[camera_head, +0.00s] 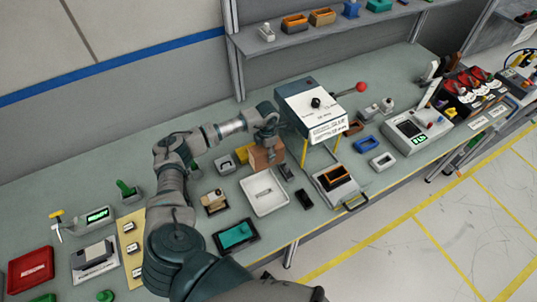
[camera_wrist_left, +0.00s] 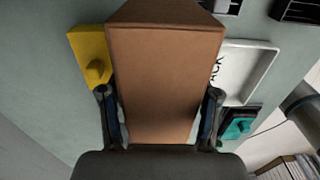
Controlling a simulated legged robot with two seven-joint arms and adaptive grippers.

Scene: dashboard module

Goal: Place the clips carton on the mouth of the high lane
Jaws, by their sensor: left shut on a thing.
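My left gripper (camera_head: 267,140) is shut on a brown carton, which I take to be the clips carton (camera_head: 262,158). In the left wrist view the carton (camera_wrist_left: 165,80) fills the space between the two fingers of the gripper (camera_wrist_left: 160,118). In the head view the carton is just beyond the white tray (camera_head: 264,192) and left of a white box on yellow legs (camera_head: 312,107). I cannot tell whether its underside touches the bench. Nothing in view is clearly marked as the high lane. My right gripper is not in view.
A grey holder (camera_head: 225,165), dark small items (camera_head: 303,199) and a teal-screened device (camera_head: 236,236) stand around the tray. A shelf with small bins (camera_head: 295,22) runs above the bench.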

